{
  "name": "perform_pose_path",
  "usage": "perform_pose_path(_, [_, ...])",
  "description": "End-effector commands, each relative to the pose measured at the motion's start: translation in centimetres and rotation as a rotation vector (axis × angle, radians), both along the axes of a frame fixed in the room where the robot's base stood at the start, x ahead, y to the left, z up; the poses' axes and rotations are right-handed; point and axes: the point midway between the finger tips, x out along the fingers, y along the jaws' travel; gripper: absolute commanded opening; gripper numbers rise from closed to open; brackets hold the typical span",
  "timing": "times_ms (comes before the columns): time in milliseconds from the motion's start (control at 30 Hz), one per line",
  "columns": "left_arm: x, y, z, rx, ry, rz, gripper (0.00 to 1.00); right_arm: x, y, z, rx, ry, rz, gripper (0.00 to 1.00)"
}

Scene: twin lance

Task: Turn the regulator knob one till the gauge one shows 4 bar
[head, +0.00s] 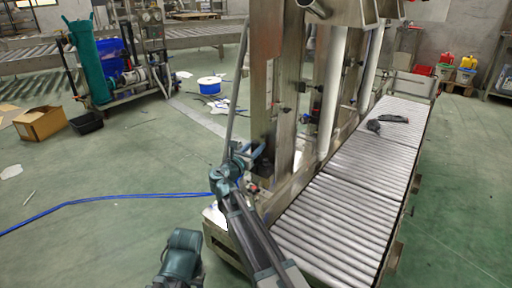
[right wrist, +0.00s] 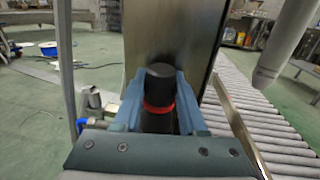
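A black regulator knob with a red ring (right wrist: 160,88) stands in front of the steel column in the right wrist view. My right gripper (right wrist: 160,100) has its two blue fingers close against both sides of the knob and looks shut on it. In the head view my right gripper (head: 257,154) is at the lower part of the steel column, and its fingers hide the knob there. I cannot make out gauge one or its reading in either view. My left gripper is not in view; only a dark teal part of my left arm shows at the bottom.
The steel machine column (head: 264,90) stands beside a roller conveyor (head: 345,205) running to the back right. A dark tool (head: 392,119) lies on the rollers. A blue hose (head: 110,197) crosses the green floor. An open cardboard box (head: 40,124) stands at left.

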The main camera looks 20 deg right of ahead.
Motion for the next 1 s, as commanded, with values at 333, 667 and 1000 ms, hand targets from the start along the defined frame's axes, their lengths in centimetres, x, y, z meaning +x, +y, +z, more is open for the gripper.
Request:
perform_pose_path(333, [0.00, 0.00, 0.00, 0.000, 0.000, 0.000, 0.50, 0.00, 0.00, 0.00, 0.000, 0.000, -0.002, 0.00])
perform_pose_path(667, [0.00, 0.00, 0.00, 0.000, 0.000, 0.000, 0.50, 0.38, 0.12, -0.01, 0.000, 0.001, -0.114, 0.00])
perform_pose_path(1000, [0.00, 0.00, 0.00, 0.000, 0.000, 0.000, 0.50, 0.51, 0.14, -0.02, 0.000, 0.001, -0.383, 0.00])
